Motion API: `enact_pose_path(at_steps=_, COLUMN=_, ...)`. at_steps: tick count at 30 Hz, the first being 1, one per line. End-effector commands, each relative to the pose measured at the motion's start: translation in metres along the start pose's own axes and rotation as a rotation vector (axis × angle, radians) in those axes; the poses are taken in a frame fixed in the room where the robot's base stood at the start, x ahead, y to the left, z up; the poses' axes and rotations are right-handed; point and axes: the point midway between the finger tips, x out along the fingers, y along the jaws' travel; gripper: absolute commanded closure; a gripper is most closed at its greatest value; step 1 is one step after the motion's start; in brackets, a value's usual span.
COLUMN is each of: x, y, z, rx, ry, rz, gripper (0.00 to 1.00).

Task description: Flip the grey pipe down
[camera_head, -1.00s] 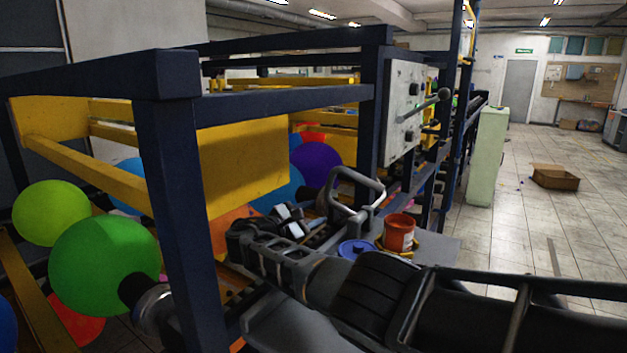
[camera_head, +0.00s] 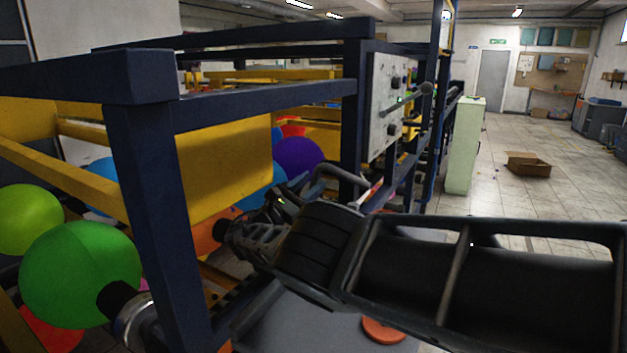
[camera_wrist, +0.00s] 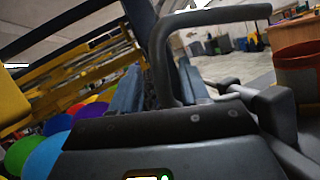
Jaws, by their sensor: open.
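The grey pipe (camera_head: 338,176) is a bent tube beside the blue frame in the head view, partly hidden behind my arm. In the wrist view the pipe (camera_wrist: 160,55) rises in front of my gripper and bends right along the top. My gripper (camera_wrist: 158,88) is open, with one finger on each side of the pipe's lower upright part. Whether the fingers touch the pipe cannot be told. In the head view my gripper (camera_head: 290,192) is mostly hidden by the wrist.
A red-orange cup (camera_wrist: 298,72) stands close on the right in the wrist view. Balloons (camera_head: 80,273) and the blue frame (camera_head: 160,220) lie left of my arm. A control panel (camera_head: 390,105) is behind. The floor at right has free room around a cardboard box (camera_head: 528,166).

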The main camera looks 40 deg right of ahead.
Motion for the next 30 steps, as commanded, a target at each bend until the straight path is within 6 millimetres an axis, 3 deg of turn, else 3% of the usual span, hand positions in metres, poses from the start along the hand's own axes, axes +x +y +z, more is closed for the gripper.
enact_pose_path(at_steps=6, x=0.017, y=0.0, z=0.0, rx=0.001, ry=0.001, rz=-0.001, gripper=0.55)
enact_pose_path(at_steps=14, x=0.018, y=0.0, z=0.0, rx=0.001, ry=0.001, rz=0.0, gripper=0.55)
enact_pose_path(at_steps=28, x=0.018, y=0.0, z=0.0, rx=0.001, ry=0.001, rz=0.0, gripper=0.98)
enact_pose_path(at_steps=30, x=0.018, y=0.0, z=0.0, rx=0.001, ry=0.001, rz=0.0, gripper=1.0)
